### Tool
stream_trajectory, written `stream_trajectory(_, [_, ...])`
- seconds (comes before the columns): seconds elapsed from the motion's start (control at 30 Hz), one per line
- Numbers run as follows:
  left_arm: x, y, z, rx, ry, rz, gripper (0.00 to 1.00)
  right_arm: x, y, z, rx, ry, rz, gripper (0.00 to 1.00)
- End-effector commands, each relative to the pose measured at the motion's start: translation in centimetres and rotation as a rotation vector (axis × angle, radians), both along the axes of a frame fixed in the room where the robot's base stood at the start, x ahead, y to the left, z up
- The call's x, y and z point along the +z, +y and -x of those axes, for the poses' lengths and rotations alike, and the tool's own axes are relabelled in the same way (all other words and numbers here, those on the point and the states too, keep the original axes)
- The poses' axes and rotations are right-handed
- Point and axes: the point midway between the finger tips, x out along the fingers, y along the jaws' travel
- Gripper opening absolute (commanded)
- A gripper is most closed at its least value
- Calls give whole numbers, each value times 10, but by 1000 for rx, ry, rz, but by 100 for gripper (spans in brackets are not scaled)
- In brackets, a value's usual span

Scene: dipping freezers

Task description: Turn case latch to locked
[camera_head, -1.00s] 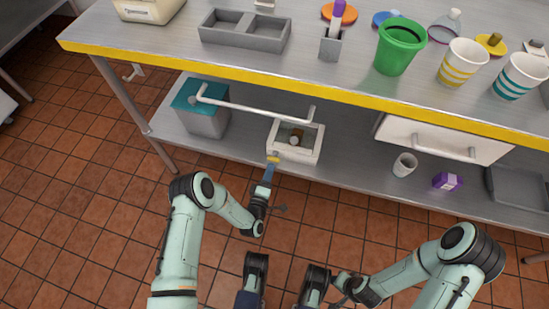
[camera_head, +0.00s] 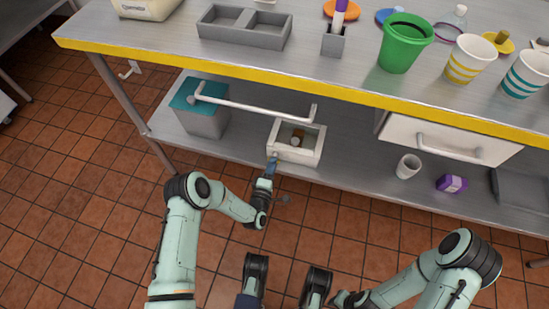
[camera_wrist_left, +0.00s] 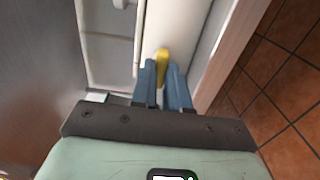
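A small white case (camera_head: 296,153) stands on the lower shelf, with a small brown object (camera_head: 297,137) visible inside it. In the left wrist view, the case's pale front (camera_wrist_left: 178,35) carries a short yellow latch (camera_wrist_left: 162,57). My left gripper (camera_head: 273,158) is at the front left of the case. Its blue fingers (camera_wrist_left: 164,72) stand on either side of the latch, a narrow gap apart. Their tips hide the latch's lower part, and I cannot tell whether they press on it. My right arm is at the lower right; its gripper is not visible.
The worktop's yellow edge (camera_head: 300,88) overhangs the shelf, and a white bar (camera_head: 250,105) runs above the case. A teal-topped bin (camera_head: 203,117) stands left. A grey cup (camera_head: 408,166), purple box (camera_head: 452,183) and white drawer (camera_head: 450,143) are at the right.

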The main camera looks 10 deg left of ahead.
Motion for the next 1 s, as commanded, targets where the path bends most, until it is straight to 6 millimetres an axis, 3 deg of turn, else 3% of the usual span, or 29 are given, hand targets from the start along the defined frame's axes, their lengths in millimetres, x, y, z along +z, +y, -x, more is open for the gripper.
stream_trajectory(0.03, [0, 0, 0, 0, -1, 0, 2, 0, 0, 0, 0, -1, 0, 40])
stream_trajectory(0.07, [0, 0, 0, 0, -1, 0, 11, 0, 0, 0, 1, -1, 0, 40])
stream_trajectory(0.1, [0, 0, 0, 0, -1, 0, 0, 0, 0, 0, 1, -2, 0, 40])
stream_trajectory(0.27, [0, 0, 0, -1, -2, -18, 0, 1, 0, 0, 1, -2, 0, 40])
stream_trajectory(0.53, [1, 0, 0, -1, -13, -329, 0, 8, 0, 1, 1, -2, 0, 40])
stream_trajectory(0.87, [0, 0, 0, 0, -14, -372, 0, 8, 0, 1, 1, -2, 0, 40])
stream_trajectory(1.0, [1, -1, 1, -2, -20, -546, 0, 13, 0, 1, 1, -2, 0, 40])
